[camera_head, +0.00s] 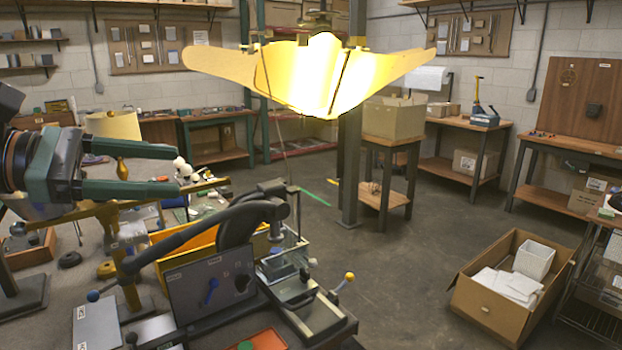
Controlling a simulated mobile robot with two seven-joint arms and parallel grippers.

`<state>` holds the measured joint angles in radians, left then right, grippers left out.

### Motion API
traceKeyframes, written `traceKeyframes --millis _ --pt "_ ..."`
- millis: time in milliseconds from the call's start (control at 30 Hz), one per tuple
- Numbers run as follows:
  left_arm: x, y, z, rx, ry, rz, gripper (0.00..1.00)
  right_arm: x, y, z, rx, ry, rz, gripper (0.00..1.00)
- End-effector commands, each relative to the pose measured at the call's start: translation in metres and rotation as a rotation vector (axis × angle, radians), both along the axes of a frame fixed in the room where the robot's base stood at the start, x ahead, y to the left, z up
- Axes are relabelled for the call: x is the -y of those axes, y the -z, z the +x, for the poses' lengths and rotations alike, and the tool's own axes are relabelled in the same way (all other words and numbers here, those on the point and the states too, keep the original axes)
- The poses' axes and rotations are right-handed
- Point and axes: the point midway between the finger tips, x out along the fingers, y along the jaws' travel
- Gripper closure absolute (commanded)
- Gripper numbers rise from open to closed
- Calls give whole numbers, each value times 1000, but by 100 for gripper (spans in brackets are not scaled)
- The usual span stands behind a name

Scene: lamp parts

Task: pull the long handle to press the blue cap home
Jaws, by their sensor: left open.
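My left gripper (178,170) comes in from the left with its two green fingers apart and nothing between them. Under the press is a metal fixture (318,314) with a small bluish part (284,265); I cannot tell whether this is the blue cap. My right gripper is out of view.
A bright yellow lamp shade (310,75) hangs above the bench. A yellow bin (190,252) stands behind the handle, and a grey panel (185,285) stands in front of it. A yellow-knobbed lever (343,283) is at the fixture's right. A cardboard box (490,312) sits on the floor.

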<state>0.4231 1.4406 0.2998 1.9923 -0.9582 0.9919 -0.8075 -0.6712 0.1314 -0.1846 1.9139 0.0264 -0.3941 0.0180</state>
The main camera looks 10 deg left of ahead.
Motion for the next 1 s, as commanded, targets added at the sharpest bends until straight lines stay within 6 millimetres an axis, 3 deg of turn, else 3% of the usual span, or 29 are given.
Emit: traceKeyframes --millis 100,200,367,467,567,667,800,867,900,1000 --pt "26 11 17 -84 44 -385 34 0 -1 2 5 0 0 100" --pt "30 18 32 -175 39 -722 34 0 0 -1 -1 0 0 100" --pt "12 48 57 -356 -49 -1264 34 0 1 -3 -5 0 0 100" --pt "-8 85 71 -479 -155 -1599 34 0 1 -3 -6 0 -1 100" --pt "-28 138 79 -604 -303 -1921 34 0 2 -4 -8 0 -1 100" --pt "-42 206 75 -726 -501 -2227 34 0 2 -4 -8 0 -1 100" --pt "-43 309 46 -870 -852 -2596 34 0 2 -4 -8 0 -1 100" --pt "-37 349 25 -918 -1023 -2723 34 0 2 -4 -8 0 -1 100" --pt "-31 373 10 933 1124 2757 34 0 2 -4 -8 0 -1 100" --pt "-12 421 -29 842 1203 2484 34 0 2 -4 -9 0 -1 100"
